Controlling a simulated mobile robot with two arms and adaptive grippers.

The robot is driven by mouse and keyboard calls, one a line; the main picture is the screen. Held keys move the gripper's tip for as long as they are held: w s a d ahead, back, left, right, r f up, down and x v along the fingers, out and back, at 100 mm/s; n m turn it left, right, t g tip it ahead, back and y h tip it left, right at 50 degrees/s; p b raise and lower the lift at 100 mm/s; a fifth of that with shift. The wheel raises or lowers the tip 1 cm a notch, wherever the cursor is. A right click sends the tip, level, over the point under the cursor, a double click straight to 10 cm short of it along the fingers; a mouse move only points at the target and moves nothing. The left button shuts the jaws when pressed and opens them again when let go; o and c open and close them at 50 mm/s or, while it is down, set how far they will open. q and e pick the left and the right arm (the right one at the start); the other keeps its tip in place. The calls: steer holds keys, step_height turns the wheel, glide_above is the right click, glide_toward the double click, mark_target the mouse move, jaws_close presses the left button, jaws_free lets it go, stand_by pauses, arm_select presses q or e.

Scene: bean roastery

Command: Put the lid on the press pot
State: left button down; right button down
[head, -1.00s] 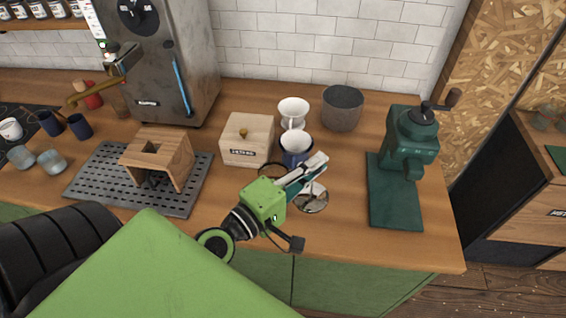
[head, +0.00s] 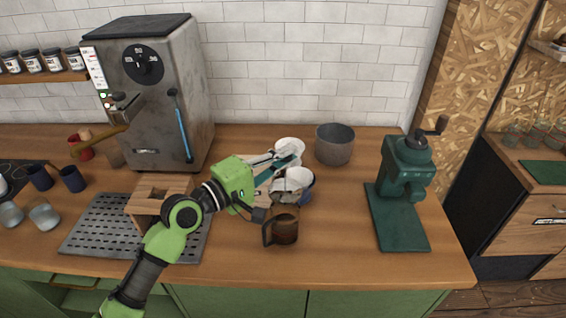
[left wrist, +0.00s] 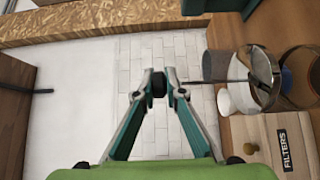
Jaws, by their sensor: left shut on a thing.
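My left gripper (head: 291,159) is shut on the dark knob (left wrist: 158,84) of the lid. In the left wrist view a thin rod runs from the knob to the round, silver-rimmed lid (left wrist: 264,72). In the head view the lid (head: 286,186) hangs below the fingers, partly hidden by them. The press pot (head: 285,231), brown glass with a dark handle, stands upright on the counter below the lid. The pot (left wrist: 301,76) also shows beyond the lid in the left wrist view. The gap between lid and pot is hard to judge. My right gripper is not in view.
A white cup (head: 289,144) and a blue cup (head: 308,187) stand close behind the lid. The filters box (left wrist: 262,138) is close by. A grey canister (head: 335,147) is behind, and a green grinder (head: 404,180) is right. Counter between pot and grinder is clear.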

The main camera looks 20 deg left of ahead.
arm_select(q)
steer(key=shift+w+d+f+b, duration=0.1)
steer(key=shift+f+b, duration=0.4)
steer(key=shift+f, duration=0.1)
steer(key=shift+f+b, duration=0.85)
steer(key=shift+b, duration=0.15)
steer(key=shift+f, duration=0.4)
steer(key=shift+f+b, duration=0.15)
steer(key=shift+b, duration=0.15)
steer(key=shift+p, duration=0.3)
